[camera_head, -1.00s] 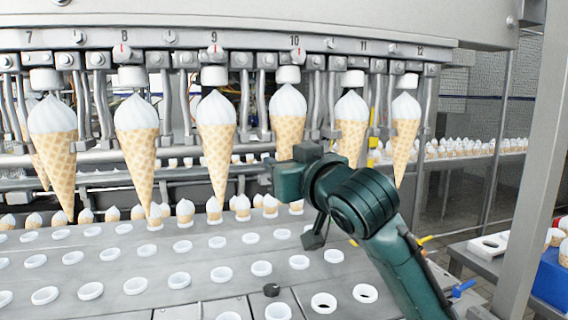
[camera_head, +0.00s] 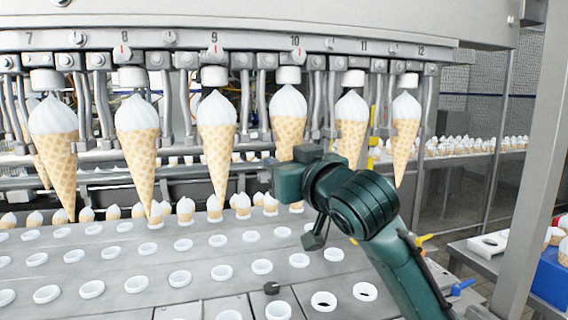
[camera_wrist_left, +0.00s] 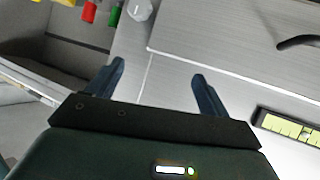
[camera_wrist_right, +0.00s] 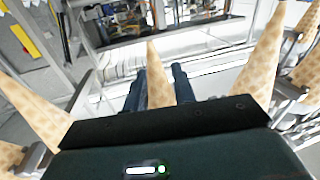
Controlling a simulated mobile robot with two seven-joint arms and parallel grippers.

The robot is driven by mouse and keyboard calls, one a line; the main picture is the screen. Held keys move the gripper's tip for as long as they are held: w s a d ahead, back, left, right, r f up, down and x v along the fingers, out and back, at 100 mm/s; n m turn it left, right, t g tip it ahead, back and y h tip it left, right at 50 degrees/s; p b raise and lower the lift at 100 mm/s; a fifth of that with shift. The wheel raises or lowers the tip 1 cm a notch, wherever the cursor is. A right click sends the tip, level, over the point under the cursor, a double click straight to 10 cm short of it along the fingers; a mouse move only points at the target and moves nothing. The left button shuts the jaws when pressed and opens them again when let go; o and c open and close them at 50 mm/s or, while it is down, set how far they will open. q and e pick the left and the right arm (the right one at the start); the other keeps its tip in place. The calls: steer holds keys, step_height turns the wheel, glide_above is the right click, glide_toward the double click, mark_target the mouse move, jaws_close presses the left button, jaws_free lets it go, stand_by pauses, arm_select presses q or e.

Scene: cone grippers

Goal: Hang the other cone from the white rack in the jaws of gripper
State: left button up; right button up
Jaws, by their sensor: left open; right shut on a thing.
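Large waffle cones with white tops hang in a row from the pale rack (camera_head: 240,14), under white caps. The cone below number 10 (camera_head: 288,105) hangs tip down, and my right gripper (camera_head: 290,180) covers its lower part. In the right wrist view a cone (camera_wrist_right: 156,80) stands between the fingers of my right gripper (camera_wrist_right: 160,85), which is shut on it. Its top is hidden behind the gripper body. My left gripper (camera_wrist_left: 160,82) is open and empty over a grey metal surface in the left wrist view. It is out of the head view.
Neighbouring cones hang close on both sides, at number 9 (camera_head: 217,135) and number 11 (camera_head: 350,125). Below is a metal bed (camera_head: 210,255) with rows of round white-rimmed holes. A grey post (camera_head: 535,150) and a blue box (camera_head: 551,283) stand at right.

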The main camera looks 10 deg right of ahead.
steer(key=shift+f, duration=0.35)
stand_by(0.5)
steer(key=o, duration=0.9)
steer(key=shift+c, duration=0.2)
steer(key=shift+o, duration=0.5)
steer(key=shift+o, duration=1.1)
steer(key=shift+s, duration=0.1)
steer(key=a+p+v, duration=0.1)
steer(key=a+v, duration=0.1)
steer(key=v, duration=0.6)
steer(key=shift+s+d+p, duration=0.25)
steer(key=shift+s+p, duration=0.1)
steer(key=shift+s, duration=0.2)
